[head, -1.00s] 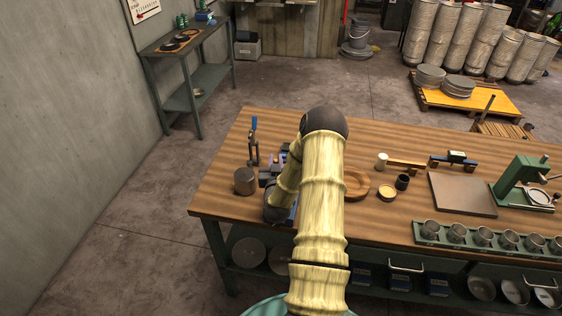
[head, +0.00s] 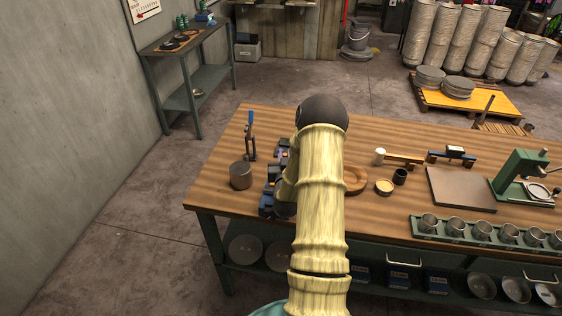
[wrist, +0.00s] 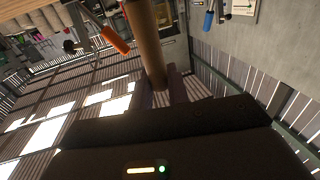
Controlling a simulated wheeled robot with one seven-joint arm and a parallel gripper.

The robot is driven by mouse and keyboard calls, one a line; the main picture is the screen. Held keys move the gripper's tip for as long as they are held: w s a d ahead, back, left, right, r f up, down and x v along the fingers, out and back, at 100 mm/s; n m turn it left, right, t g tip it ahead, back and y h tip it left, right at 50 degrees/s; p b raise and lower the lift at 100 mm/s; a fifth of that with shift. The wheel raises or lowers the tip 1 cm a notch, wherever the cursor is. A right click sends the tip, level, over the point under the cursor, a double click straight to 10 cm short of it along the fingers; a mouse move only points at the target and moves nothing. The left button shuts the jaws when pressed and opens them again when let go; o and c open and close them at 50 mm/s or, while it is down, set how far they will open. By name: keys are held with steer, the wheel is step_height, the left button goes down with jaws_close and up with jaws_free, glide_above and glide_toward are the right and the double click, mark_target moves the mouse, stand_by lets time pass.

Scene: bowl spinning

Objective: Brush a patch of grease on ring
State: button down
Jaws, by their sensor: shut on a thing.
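In the wrist view my gripper (wrist: 164,92) is shut on a round wooden handle (wrist: 149,48), which runs up out of the top of the picture. The handle's far end is out of view, so I cannot see bristles or any grease on them. In the head view my pale arm hides most of the gripper, which is low over the bench's left part. A wooden ring (head: 357,180) lies on the bench just right of my arm, partly hidden by it. A small pot with a cream-coloured filling (head: 384,187) stands to its right. I cannot make out grease on the ring.
The wooden bench (head: 220,190) holds a dark metal cylinder (head: 241,175) and a blue-handled clamp (head: 250,137) left of my arm. A dark cup (head: 400,176), a flat plate (head: 460,189), a green press (head: 522,178) and a row of cups (head: 482,232) are to the right.

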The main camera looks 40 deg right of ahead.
steer(key=shift+w+a+r, duration=0.1)
steer(key=shift+w+r, duration=0.15)
steer(key=shift+r, duration=0.75)
steer(key=shift+s+r+p, duration=0.2)
steer(key=shift+r+p, duration=0.15)
steer(key=shift+r, duration=0.3)
steer(key=shift+s+r+p, duration=0.2)
steer(key=shift+r+p, duration=0.1)
steer(key=shift+r, duration=0.3)
steer(key=shift+w+a+r+p, duration=0.15)
steer(key=shift+r+p, duration=0.2)
steer(key=shift+r, duration=0.35)
steer(key=shift+r+p, duration=0.3)
steer(key=shift+r, duration=0.5)
